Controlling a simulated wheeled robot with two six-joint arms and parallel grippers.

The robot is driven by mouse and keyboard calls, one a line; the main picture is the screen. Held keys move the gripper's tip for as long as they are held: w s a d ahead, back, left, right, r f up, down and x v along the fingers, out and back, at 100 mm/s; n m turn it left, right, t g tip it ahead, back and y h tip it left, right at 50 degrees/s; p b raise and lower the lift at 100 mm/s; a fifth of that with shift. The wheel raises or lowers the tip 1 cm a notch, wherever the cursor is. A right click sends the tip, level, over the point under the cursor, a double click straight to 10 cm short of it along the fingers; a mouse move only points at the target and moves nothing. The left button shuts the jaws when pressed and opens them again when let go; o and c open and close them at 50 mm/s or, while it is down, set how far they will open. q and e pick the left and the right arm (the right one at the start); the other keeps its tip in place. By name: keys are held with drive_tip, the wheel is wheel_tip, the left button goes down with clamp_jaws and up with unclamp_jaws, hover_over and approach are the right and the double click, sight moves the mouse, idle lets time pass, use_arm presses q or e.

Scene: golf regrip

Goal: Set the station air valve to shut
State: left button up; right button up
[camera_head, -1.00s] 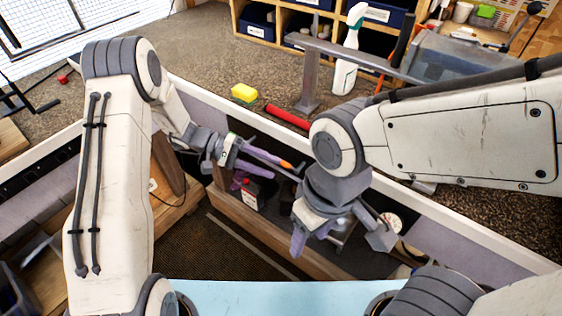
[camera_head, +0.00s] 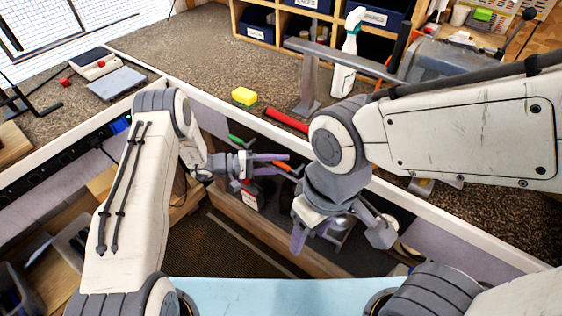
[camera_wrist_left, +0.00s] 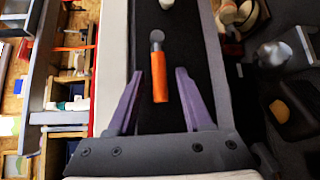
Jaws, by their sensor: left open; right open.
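An orange lever handle (camera_wrist_left: 159,78) with a round grey pivot (camera_wrist_left: 157,37) shows in the left wrist view, on the dark panel below the bench edge. I take it to be the air valve's handle. It lies lengthwise between the two purple fingers of my left gripper (camera_wrist_left: 160,76), with a gap on both sides. In the head view my left gripper (camera_head: 279,165) is open beside the panel, and a bit of the orange handle (camera_head: 285,167) shows at its fingertips. My right gripper (camera_head: 338,246) is open and empty, lower and to the right.
A green handle-like part (camera_head: 239,142) sits on the panel behind my left gripper. On the bench are a yellow sponge (camera_head: 244,96), a red cylinder (camera_head: 287,120) and a spray bottle (camera_head: 346,65). A dark bottle with a red top (camera_head: 252,194) stands below.

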use_arm(q)
drive_tip(key=shift+d+f, duration=0.1)
drive_tip(key=shift+d, duration=0.25)
clamp_jaws()
idle(1.2)
